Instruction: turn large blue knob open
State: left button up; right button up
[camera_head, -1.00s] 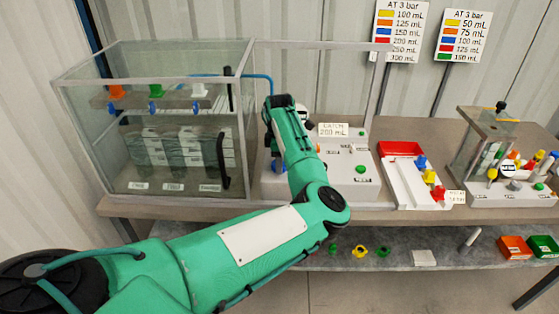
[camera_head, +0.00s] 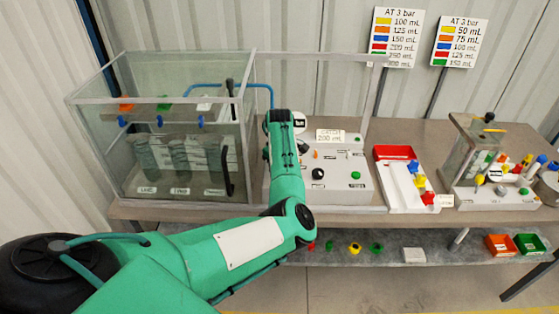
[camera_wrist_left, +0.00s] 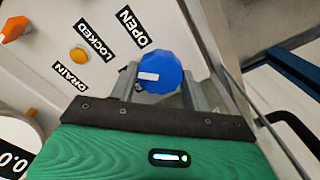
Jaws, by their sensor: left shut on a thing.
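The large blue knob (camera_wrist_left: 160,72) shows in the left wrist view, with a white mark on its face that points left. The label OPEN (camera_wrist_left: 132,26) is just above it on the white panel, with LOCKED (camera_wrist_left: 95,40) and DRAIN (camera_wrist_left: 70,78) further left. My left gripper (camera_wrist_left: 160,88) is shut on the knob, one grey finger on each side. In the head view my green left arm reaches over the white pump panel (camera_head: 335,190) and hides the knob and the fingertips. My right gripper is not in view.
A glass tank (camera_head: 165,125) stands close on the left of the panel. An orange knob (camera_wrist_left: 14,28) and a yellow button (camera_wrist_left: 79,55) are on the panel. A red tray (camera_head: 394,153) and a second pump station (camera_head: 495,198) are to the right.

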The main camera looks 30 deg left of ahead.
pick_arm(q)
jog(key=m+p, duration=0.2)
jog(key=m, duration=0.1)
jog(key=m+p, duration=0.1)
jog(key=p, duration=0.1)
jog(key=shift+a+r+m, duration=0.1)
jog(key=shift+r+m, duration=0.15)
jog(key=shift+m, duration=0.05)
jog(key=shift+f+m+p, duration=0.1)
jog(key=shift+m+p, duration=0.75)
jog(key=shift+m, duration=0.35)
jog(key=shift+m+p, duration=0.75)
jog(key=shift+m, duration=0.45)
jog(key=shift+f, duration=0.1)
jog(key=o, duration=1)
jog(key=shift+r+b, duration=2.1)
jog(key=shift+r, duration=4.8)
